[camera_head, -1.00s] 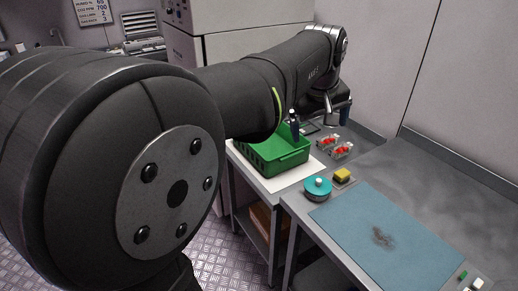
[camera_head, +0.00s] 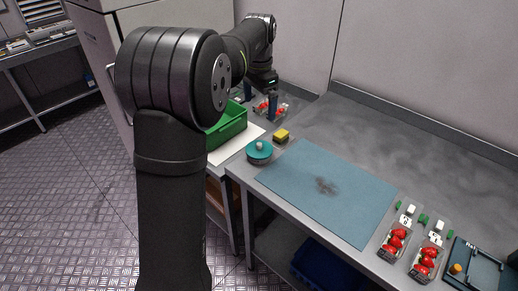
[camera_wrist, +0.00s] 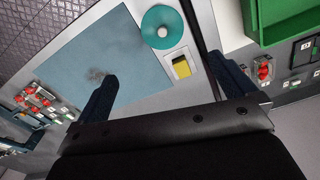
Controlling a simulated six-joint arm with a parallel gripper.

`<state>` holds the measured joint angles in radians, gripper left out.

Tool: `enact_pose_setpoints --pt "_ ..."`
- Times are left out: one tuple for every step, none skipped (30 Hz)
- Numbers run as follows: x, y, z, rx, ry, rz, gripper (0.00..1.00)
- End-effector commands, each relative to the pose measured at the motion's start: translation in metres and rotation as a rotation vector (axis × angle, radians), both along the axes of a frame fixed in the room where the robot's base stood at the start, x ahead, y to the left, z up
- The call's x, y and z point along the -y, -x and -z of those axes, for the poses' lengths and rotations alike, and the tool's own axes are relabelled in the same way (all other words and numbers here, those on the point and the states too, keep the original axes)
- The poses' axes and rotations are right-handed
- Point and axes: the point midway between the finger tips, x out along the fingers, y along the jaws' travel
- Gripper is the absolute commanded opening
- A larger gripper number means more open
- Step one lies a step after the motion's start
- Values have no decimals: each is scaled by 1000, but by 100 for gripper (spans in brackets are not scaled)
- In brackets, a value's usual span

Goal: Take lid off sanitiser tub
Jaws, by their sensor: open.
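The sanitiser tub (camera_head: 259,155) is round and teal, with its lid on and a pale knob on top. It stands at the near left corner of the blue mat, and it also shows from above in the wrist view (camera_wrist: 150,35). My gripper (camera_head: 260,98) is at the back left, above the area by the green crate, well apart from the tub. In the wrist view its two dark fingers (camera_wrist: 165,88) are spread wide with nothing between them. The tub appears beyond the gap between the fingers.
A yellow sponge (camera_head: 281,135) lies beside the tub. The blue mat (camera_head: 340,205) is bare except for a dark smudge. A green crate (camera_head: 228,130) stands left on white paper.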

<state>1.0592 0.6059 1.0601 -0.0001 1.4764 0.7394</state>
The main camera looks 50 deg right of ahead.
Motion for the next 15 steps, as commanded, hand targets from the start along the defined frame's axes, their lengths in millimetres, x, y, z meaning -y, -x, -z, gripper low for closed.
enact_pose_setpoints --pt "-1 0 10 -1 -2 0 100" --pt "-1 1 16 -2 -4 -1 100" --pt "-1 0 25 -2 -4 -1 100" --pt "-1 0 32 -2 -4 -1 100" --pt "-1 0 39 -2 -5 -2 100" --pt "-1 0 48 -2 -4 -2 100" --pt "-1 0 55 -2 -4 -2 100" --pt "-1 0 61 -2 -4 -2 100" --pt "-1 0 69 -1 -3 -2 100" --pt "-1 0 76 -1 -2 -2 100" --pt "-1 0 82 -2 -4 -3 100" --pt "-1 0 89 -1 -2 -3 100" --pt "0 0 93 -1 -2 -3 100" --pt "0 0 97 -1 -2 -3 100" --pt "0 0 102 -1 -1 -3 100"
